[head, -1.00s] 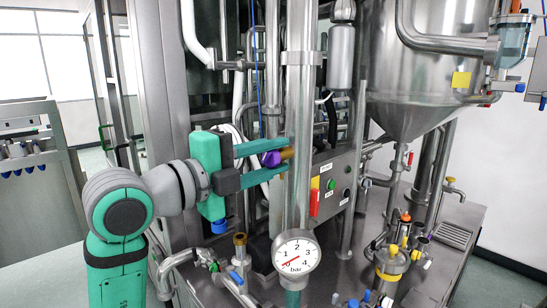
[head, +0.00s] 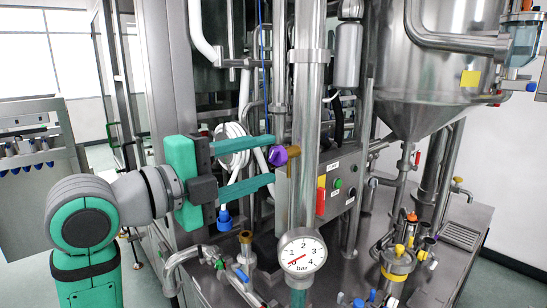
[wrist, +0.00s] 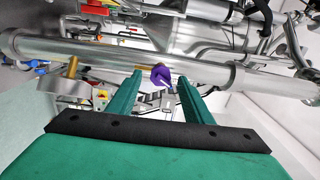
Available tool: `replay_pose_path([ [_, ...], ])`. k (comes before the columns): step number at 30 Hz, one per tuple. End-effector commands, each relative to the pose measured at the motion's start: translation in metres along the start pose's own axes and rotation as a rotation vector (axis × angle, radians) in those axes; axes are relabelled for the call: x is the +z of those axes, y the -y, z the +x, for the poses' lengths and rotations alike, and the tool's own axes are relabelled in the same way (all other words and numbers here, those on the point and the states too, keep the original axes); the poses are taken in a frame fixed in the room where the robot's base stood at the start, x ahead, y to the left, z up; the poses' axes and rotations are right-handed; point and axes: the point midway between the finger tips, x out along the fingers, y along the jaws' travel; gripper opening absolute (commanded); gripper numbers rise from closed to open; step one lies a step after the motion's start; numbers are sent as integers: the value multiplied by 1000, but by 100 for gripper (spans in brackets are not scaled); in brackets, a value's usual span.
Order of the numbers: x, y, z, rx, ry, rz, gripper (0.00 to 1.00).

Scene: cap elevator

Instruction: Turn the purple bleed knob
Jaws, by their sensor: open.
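The purple bleed knob (head: 278,155) sits on a brass fitting beside the thick vertical steel pipe (head: 304,130). It also shows in the wrist view (wrist: 160,73), between the two fingertips as seen from there. My gripper (head: 273,160) is open, with its two long green fingers pointing right at the knob. The knob is level with or just past the fingertips, one above and one below it. I see a gap to the lower finger; I cannot tell whether the upper finger touches. The knob's turned angle is not clear.
A round pressure gauge (head: 301,251) stands at the pipe's foot, below the knob. A grey control box (head: 335,187) with buttons and a red switch is behind the pipe on the right. A blue-tipped valve (head: 224,218) and white hoses lie close below and behind my fingers.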

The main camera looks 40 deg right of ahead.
Motion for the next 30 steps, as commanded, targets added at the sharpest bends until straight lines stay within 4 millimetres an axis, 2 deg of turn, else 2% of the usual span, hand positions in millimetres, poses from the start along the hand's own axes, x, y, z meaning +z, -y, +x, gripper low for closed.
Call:
replay_pose_path([
  [1, 0, 0, -11, -1, 2, 0, 46],
  [6, 0, 0, -39, 1, 1, 0, 46],
  [11, 1, -1, -56, 2, 1, 0, 46],
  [25, 1, -1, -63, 2, 4, -10, 46],
  [30, 2, 0, -62, 1, 3, -155, 46],
])
